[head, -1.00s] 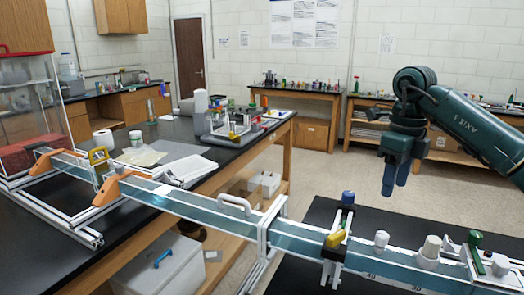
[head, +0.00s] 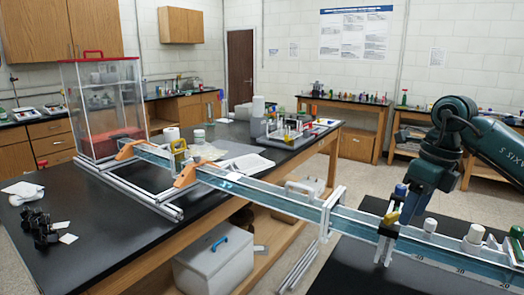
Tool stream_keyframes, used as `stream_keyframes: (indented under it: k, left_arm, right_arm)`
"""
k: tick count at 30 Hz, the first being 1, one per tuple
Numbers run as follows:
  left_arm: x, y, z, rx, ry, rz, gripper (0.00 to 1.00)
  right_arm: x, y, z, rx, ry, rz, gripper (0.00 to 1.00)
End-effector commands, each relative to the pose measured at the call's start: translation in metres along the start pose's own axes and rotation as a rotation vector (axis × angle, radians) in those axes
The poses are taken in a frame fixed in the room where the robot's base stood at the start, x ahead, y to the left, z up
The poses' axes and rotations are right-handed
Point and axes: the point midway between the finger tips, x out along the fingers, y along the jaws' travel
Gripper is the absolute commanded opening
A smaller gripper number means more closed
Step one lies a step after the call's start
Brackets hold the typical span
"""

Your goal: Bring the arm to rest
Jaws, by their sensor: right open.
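My right arm comes in from the right edge in the head view. Its dark green gripper (head: 416,201) points down above the long extrusion rail (head: 362,222), near a black and white clamp (head: 386,236) with a yellow lever. The jaws look open, and nothing shows between them. I cannot tell how far the fingers are from the clamp's blue knob (head: 400,190). My left gripper is not in view.
The rail runs from a clear box (head: 100,100) across the black table (head: 75,255) to a nearer dark bench (head: 400,275). A white cooler (head: 215,258) sits below. Open floor lies behind the arm.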

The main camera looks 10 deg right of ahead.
Motion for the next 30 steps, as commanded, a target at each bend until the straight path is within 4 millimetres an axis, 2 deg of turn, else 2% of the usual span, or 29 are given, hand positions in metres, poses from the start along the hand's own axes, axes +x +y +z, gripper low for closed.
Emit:
stream_keyframes:
  k: [1,5,8,9,12,15,16,19,23,26,29,30]
  left_arm:
    - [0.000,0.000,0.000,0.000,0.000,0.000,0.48]
    - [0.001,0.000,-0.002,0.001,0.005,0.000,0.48]
    - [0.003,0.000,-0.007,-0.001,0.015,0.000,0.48]
    - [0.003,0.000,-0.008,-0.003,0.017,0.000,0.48]
    - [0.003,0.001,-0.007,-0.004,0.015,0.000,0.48]
    - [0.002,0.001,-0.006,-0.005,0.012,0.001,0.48]
    - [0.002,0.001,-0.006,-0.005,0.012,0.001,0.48]
    - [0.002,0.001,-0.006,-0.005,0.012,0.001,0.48]
    - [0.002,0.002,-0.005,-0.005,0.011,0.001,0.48]
    - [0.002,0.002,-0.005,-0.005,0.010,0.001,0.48]
    - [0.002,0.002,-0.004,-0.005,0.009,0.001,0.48]
    - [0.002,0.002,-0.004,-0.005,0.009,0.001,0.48]
  right_arm:
    - [0.018,0.019,0.016,-0.042,-0.048,0.056,0.48]
    - [0.053,0.082,0.058,-0.129,-0.214,0.242,0.48]
    - [0.072,0.146,0.087,-0.162,-0.369,0.448,0.48]
    - [0.076,0.174,0.098,-0.158,-0.439,0.551,0.48]
    - [0.071,0.235,0.117,-0.092,-0.616,0.811,0.48]
    - [0.054,0.275,0.129,0.056,-0.777,1.067,0.48]
    - [0.048,0.282,0.131,0.116,-0.820,1.140,0.48]
    - [0.029,0.287,0.138,0.365,-0.951,1.361,0.48]
    - [0.024,0.262,0.137,0.793,-1.076,1.574,0.48]
    - [0.041,0.228,0.127,1.188,-1.125,1.663,0.48]
    - [0.078,0.192,0.104,1.622,-1.126,1.667,0.48]
    - [0.097,0.180,0.091,1.803,-1.112,1.642,0.48]
